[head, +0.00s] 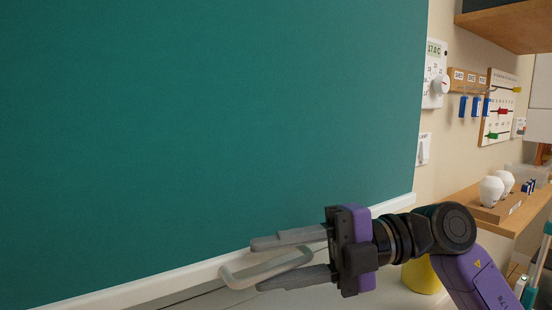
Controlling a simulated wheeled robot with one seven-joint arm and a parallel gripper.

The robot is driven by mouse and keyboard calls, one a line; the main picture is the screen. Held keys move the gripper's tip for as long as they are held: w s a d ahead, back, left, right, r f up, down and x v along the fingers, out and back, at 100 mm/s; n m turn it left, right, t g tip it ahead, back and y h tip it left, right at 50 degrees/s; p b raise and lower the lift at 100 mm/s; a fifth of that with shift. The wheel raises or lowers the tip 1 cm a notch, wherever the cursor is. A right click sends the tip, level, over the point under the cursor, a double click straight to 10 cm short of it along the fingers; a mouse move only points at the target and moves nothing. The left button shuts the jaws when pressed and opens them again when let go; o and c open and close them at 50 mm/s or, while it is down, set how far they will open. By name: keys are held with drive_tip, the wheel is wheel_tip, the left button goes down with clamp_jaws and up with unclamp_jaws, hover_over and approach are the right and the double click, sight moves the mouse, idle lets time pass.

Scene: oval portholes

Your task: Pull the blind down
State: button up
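The blind (220,120) is a large teal sheet that fills most of the head view. A pale bottom bar (120,291) runs along its lower edge, slanting up to the right. A light grey loop handle (268,267) shows at the bar. My gripper (265,264) comes in from the right with its two grey fingers apart, one above and one below the handle. The handle lies between the fingers, with gaps visible. I cannot tell whether either finger touches it.
On the wall at right are a thermostat panel (434,75), a light switch (423,149) and a key rack (470,82). A wooden shelf (525,215) holds white pots (491,190). A yellow container (421,275) stands behind my arm.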

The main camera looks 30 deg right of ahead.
sight(277, 267)
wheel_tip(277, 267, up, 13)
drive_tip(key=p, duration=0.1)
drive_tip(key=shift+r, duration=0.2)
drive_tip(key=shift+d, duration=0.1)
drive_tip(key=v, duration=0.8)
drive_tip(key=shift+s+d, duration=0.15)
drive_tip(key=shift+d, duration=0.25)
idle(0.6)
drive_tip(key=shift+f+b, duration=0.1)
drive_tip(key=shift+b, duration=0.25)
drive_tip(key=shift+s, duration=0.1)
